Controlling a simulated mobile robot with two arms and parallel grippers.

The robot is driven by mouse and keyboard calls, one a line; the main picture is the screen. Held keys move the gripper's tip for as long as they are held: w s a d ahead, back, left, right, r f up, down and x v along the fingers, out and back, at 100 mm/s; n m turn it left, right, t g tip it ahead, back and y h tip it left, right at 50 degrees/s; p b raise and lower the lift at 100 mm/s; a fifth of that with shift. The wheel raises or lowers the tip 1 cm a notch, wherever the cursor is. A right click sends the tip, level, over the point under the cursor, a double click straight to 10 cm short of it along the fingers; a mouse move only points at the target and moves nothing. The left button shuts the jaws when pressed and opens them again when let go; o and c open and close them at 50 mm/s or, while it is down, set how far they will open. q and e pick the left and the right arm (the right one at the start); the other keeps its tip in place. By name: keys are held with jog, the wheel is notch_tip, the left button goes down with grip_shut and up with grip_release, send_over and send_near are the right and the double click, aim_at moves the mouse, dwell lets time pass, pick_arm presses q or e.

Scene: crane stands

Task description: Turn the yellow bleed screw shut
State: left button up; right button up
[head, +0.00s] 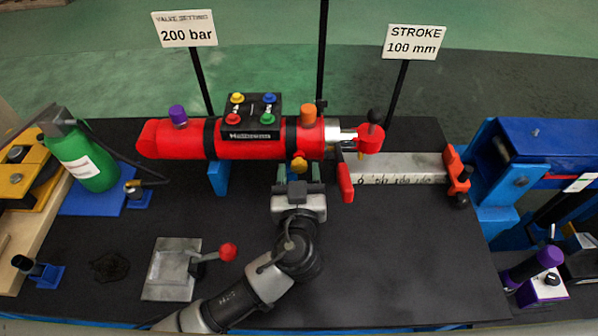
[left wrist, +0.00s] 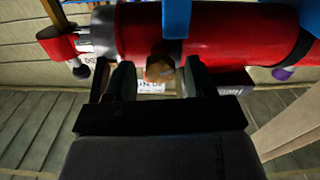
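The yellow bleed screw (head: 299,163) sticks out of the near side of the red cylinder (head: 252,147), below its orange cap. In the left wrist view the screw (left wrist: 159,67) shows as a brownish-yellow knob between the fingers. My left gripper (head: 298,188) is in front of the screw. In the left wrist view its two fingers (left wrist: 159,80) stand apart, one on each side of the knob, with a visible gap on both sides, so it is open and does not grip the screw. My right gripper is in neither view.
A black block with coloured buttons (head: 252,117) sits on the cylinder. A red lever (head: 345,182) hangs close right of the screw. A grey plate (head: 172,270) with a red-knobbed lever lies front left. The black bench top (head: 410,260) is clear at right front.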

pick_arm(q)
jog(key=c, duration=0.8)
